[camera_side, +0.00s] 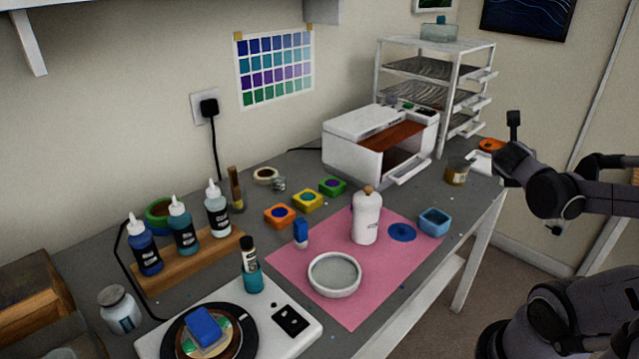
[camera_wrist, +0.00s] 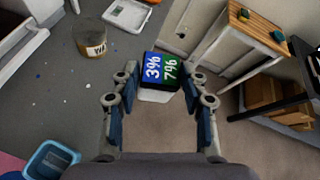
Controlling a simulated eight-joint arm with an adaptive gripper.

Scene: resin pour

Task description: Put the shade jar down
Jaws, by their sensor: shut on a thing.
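My gripper (camera_wrist: 158,72) is shut on a small dark block-like thing, taken here as the shade jar (camera_wrist: 162,72). I cannot make out the held thing there. How far it is above the table is hard to tell.
An amber jar (camera_side: 457,172) with a pale label stands near the table's right end, also in the wrist view (camera_wrist: 92,42). A blue cup (camera_side: 434,221) is near the front edge. Grey tabletop between is mostly clear.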

